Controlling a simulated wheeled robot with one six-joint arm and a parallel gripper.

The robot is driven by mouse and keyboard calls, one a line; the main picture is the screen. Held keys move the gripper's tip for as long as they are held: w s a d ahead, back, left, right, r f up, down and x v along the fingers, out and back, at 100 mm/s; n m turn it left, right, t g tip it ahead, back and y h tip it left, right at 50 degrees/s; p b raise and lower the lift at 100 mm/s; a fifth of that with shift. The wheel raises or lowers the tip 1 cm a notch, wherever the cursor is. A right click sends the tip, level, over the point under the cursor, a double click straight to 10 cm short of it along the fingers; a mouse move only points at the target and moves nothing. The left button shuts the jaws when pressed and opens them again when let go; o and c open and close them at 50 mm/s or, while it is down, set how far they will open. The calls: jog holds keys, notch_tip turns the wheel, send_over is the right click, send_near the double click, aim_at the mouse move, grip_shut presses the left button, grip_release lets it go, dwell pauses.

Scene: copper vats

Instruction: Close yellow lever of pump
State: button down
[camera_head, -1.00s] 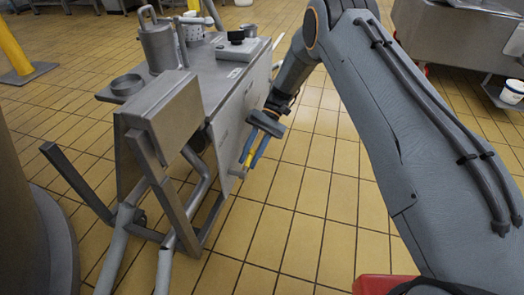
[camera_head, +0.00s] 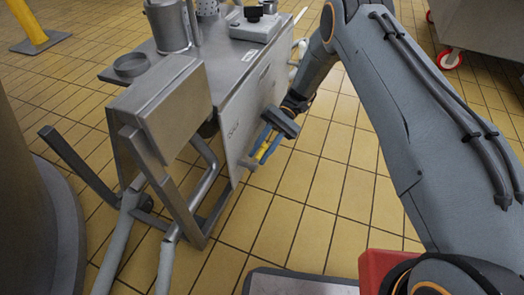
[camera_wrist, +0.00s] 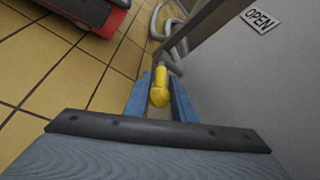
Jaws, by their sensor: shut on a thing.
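The yellow lever (camera_wrist: 159,88) sits between the two blue fingers of my gripper (camera_wrist: 160,100) in the wrist view, with its rounded end towards the camera. In the head view, the yellow lever (camera_head: 265,150) shows between the fingers of my gripper (camera_head: 263,149), low beside the right side of the steel pump unit (camera_head: 240,120). My gripper is shut on the lever. A label reading OPEN (camera_wrist: 259,19) is on the grey panel to the right of the lever in the wrist view. The lever's pivot is partly hidden.
A steel box (camera_head: 165,105) on a tubular frame stands left of the gripper. A pot (camera_head: 168,25) and a control box (camera_head: 255,25) are on the unit's top. A grey plate edge (camera_head: 300,283) shows at the bottom. Tiled floor right of the unit is mostly clear.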

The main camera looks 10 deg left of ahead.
jog(key=shift+w+r, duration=0.1)
jog(key=shift+w, duration=0.05)
jog(key=c, duration=1.8)
grip_release()
jog(key=shift+o, duration=0.3)
jog(key=shift+d, duration=0.1)
jog(key=shift+w, duration=0.1)
jog(key=p+v, duration=0.1)
jog(key=v, duration=0.6)
jog(key=shift+w+d, duration=0.2)
jog(key=shift+w, duration=0.1)
jog(key=shift+r, duration=0.15)
